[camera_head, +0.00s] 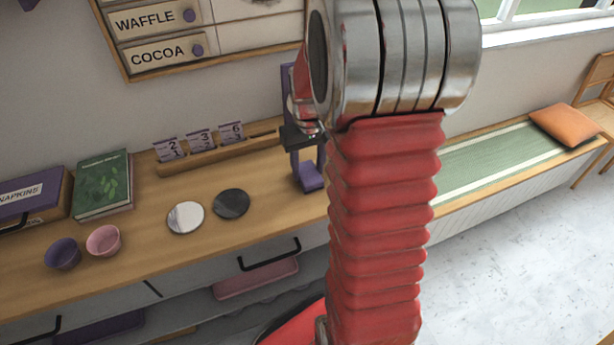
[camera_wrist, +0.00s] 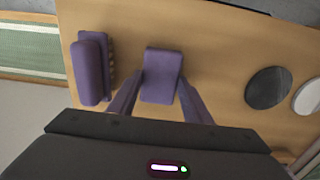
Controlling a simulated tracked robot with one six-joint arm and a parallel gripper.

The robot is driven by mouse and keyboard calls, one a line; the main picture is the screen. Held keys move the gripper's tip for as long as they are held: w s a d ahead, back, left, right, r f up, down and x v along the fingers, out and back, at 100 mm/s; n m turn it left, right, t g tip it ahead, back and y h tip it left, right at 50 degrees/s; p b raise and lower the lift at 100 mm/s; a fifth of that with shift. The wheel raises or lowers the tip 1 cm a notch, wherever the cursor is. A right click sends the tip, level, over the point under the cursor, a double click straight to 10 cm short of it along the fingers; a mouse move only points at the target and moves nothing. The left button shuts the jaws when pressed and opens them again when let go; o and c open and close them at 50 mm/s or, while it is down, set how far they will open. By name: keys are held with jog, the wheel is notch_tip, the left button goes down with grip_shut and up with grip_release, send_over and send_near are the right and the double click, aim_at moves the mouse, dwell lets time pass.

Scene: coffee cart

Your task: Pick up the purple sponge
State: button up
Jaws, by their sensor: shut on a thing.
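The purple sponge (camera_wrist: 162,75) is a small block between the two fingertips of my gripper (camera_wrist: 161,82) in the wrist view, with a finger against each side. My gripper (camera_head: 308,168) is shut on it. In the head view the sponge (camera_head: 311,181) shows low beneath the dark gripper body, over the wooden counter near its front edge. I cannot tell whether it touches the counter. My red arm hides the area to the right.
A purple upright object (camera_wrist: 90,70) stands close left of the sponge in the wrist view. A dark disc (camera_head: 231,203) and a pale disc (camera_head: 186,217) lie left. Behind is a wooden card holder (camera_head: 215,150); cups (camera_head: 103,240) stand farther left.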

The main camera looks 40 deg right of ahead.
aim_at(309, 173)
jog(key=shift+c, duration=0.6)
jog(key=shift+r, duration=0.15)
notch_tip(309, 173, up, 10)
jog(key=shift+s, duration=0.15)
dwell(0.7)
